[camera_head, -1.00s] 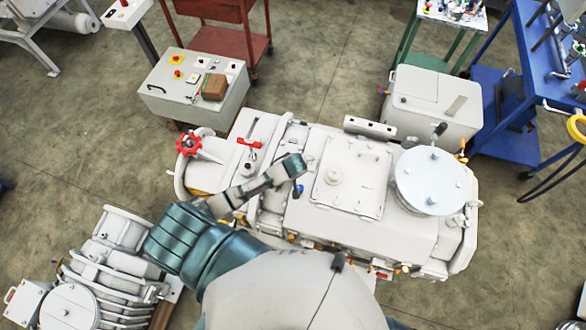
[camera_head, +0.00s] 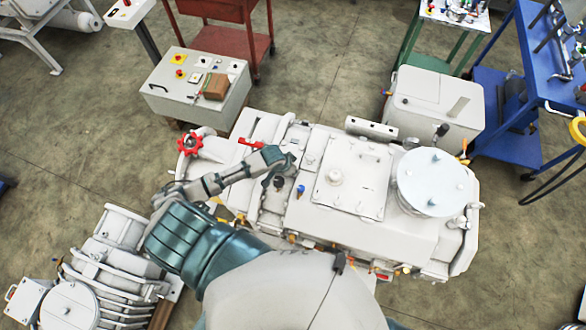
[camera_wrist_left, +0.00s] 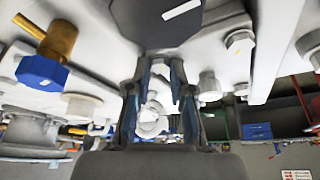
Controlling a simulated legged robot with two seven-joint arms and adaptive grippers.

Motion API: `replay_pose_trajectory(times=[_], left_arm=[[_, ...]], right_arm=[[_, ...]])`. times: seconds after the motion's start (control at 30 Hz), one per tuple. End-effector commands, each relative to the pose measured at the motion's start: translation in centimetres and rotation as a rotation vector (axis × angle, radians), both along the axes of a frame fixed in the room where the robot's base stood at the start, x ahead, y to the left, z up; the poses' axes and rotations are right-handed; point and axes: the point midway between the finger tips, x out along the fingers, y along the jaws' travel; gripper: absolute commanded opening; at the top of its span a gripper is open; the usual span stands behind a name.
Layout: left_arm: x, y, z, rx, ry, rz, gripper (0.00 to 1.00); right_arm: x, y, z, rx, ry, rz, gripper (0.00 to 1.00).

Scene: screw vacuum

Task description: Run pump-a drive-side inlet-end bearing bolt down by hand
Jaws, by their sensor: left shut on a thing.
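The white machine, a pump with a long body (camera_head: 420,235), lies across the middle of the head view. My left gripper (camera_head: 279,178) is over its left half, beside a small blue cap (camera_head: 300,190). In the left wrist view, the fingers of my left gripper (camera_wrist_left: 158,115) are closed around a pale, bolt-like piece (camera_wrist_left: 152,112). Its lower end and seat are partly hidden by the fingers, so how deep it sits cannot be told. Other pale bolt heads (camera_wrist_left: 240,42) stand on the surface nearby. My right gripper is not in view.
A red handwheel (camera_head: 190,145) and a red lever (camera_head: 250,142) stand left of the gripper. A blue cap with a brass fitting (camera_wrist_left: 42,72) is close by in the wrist view. A grey control box (camera_head: 195,88) stands behind; a second pump (camera_head: 108,260) is at lower left.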

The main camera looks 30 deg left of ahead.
Motion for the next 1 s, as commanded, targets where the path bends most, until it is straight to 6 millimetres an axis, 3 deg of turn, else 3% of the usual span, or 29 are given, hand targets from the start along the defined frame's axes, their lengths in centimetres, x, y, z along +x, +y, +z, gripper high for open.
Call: replay_pose_trajectory(times=[0.6,1.0], left_arm=[[0.55,0.63,0.24,0.004,-0.008,-0.542,0.00],[0.64,0.68,0.28,0.005,-0.009,-0.726,0.00]], right_arm=[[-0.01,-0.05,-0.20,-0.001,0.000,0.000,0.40],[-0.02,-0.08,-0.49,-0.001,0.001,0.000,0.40]])
